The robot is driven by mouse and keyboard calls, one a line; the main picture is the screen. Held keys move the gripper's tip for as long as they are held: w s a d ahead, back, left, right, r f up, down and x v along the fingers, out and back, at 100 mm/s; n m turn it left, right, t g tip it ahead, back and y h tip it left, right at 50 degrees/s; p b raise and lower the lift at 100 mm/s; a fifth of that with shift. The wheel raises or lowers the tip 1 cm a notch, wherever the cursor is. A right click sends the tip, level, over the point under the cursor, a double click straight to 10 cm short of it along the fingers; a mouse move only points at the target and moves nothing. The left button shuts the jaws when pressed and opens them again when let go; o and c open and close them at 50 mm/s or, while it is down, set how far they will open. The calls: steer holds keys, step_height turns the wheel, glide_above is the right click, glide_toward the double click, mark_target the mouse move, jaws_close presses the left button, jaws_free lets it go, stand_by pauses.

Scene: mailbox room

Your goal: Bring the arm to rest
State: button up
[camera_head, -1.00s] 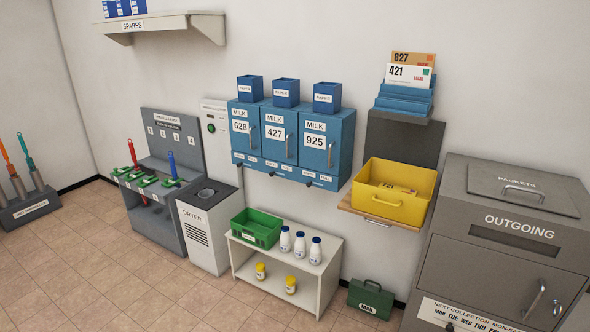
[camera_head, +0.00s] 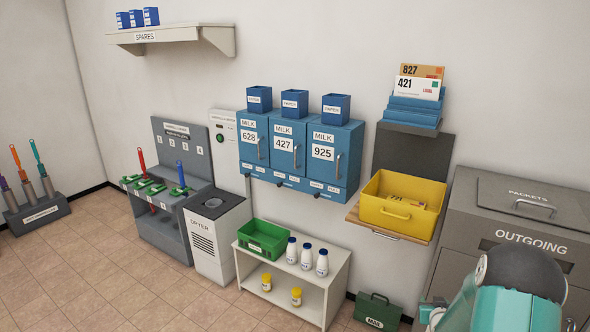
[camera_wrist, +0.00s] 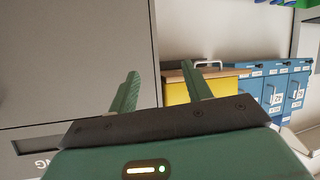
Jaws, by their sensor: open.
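My gripper (camera_wrist: 162,92) shows in the wrist view with its two green fingers spread apart and nothing between them. Behind the fingers are the grey outgoing box (camera_wrist: 75,60) on the left and the yellow bin (camera_wrist: 177,93) on the right. In the head view my teal arm stands at the lower right, in front of the outgoing box (camera_head: 500,215). The fingers are not clearly visible in the head view.
The yellow bin (camera_head: 396,218) sits on a wooden shelf beside the outgoing box. Blue milk boxes (camera_head: 290,150) hang on the wall. A low white shelf (camera_head: 325,290) holds a green crate (camera_head: 263,238) and bottles. The tiled floor (camera_head: 110,280) at the left is clear.

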steer(key=s+a+r+n+g+y, duration=0.1)
steer(key=s+a+r+g, duration=0.15)
steer(key=a+r, duration=0.7)
steer(key=s+a+r+g+y, duration=0.1)
steer(key=s+a+r, duration=0.45)
steer(key=r, duration=0.75)
steer(key=s+a+r+g+y, duration=0.1)
steer(key=s+a+r, duration=0.1)
steer(key=s+a, duration=0.3)
steer(key=s+a+r+n+g, duration=0.1)
steer(key=s+a+r, duration=0.2)
steer(key=s, duration=0.8)
steer(key=s+a+r+g+y, duration=0.1)
steer(key=s+a+r, duration=0.2)
steer(key=s+a, duration=0.4)
steer(key=shift+s+a+y, duration=0.2)
steer(key=shift+s+y, duration=0.1)
steer(key=shift+s, duration=0.35)
